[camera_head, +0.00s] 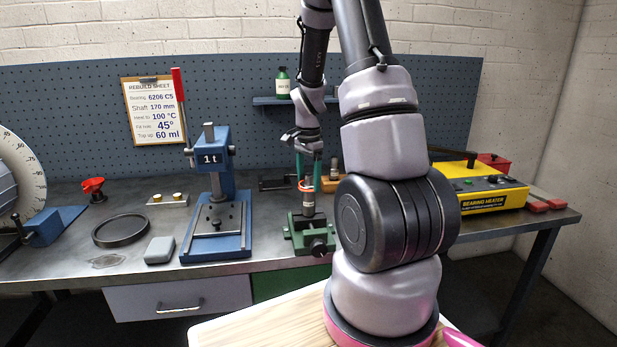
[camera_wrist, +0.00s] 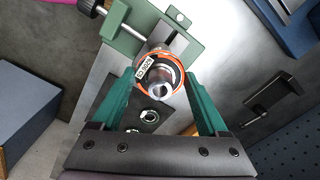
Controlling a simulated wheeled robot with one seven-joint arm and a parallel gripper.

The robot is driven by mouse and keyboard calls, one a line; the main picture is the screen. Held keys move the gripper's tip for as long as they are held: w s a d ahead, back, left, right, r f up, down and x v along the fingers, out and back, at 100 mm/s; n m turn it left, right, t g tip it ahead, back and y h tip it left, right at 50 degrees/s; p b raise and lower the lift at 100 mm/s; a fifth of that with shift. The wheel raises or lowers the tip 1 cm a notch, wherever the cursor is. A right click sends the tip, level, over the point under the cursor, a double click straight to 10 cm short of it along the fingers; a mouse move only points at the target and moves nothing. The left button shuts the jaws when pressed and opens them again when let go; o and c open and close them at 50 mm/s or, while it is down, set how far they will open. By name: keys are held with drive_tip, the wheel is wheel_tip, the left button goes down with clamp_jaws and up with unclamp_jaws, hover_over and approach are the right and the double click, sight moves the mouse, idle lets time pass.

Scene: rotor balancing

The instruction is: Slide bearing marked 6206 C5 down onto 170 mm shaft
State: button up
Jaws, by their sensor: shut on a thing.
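My gripper (camera_head: 309,178) points down above the green vise (camera_head: 310,238). Its green fingers are shut on the bearing (camera_head: 301,187), a ring with an orange-red edge. In the wrist view the bearing (camera_wrist: 144,73) sits between the fingertips; its small pale tag is too small to read surely. A metal shaft (camera_head: 309,207) stands upright in the vise below the bearing. In the wrist view the shaft's bright end (camera_wrist: 164,87) shows inside the ring, so the bearing appears to be around the shaft's upper part. How far down it sits is hard to tell.
A blue press (camera_head: 212,190) stands left of the vise. A shorter-looking shaft (camera_head: 334,170) stands on an orange block behind. The yellow bearing heater (camera_head: 487,192) is at right. A black ring (camera_head: 121,231) and grey box (camera_head: 160,250) lie at left. The rebuild sheet (camera_head: 154,110) hangs behind.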

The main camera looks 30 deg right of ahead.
drive_tip(key=o, duration=1.2)
drive_tip(key=shift+c, duration=0.2)
drive_tip(key=shift+r, duration=0.1)
drive_tip(key=shift+r, duration=4.4)
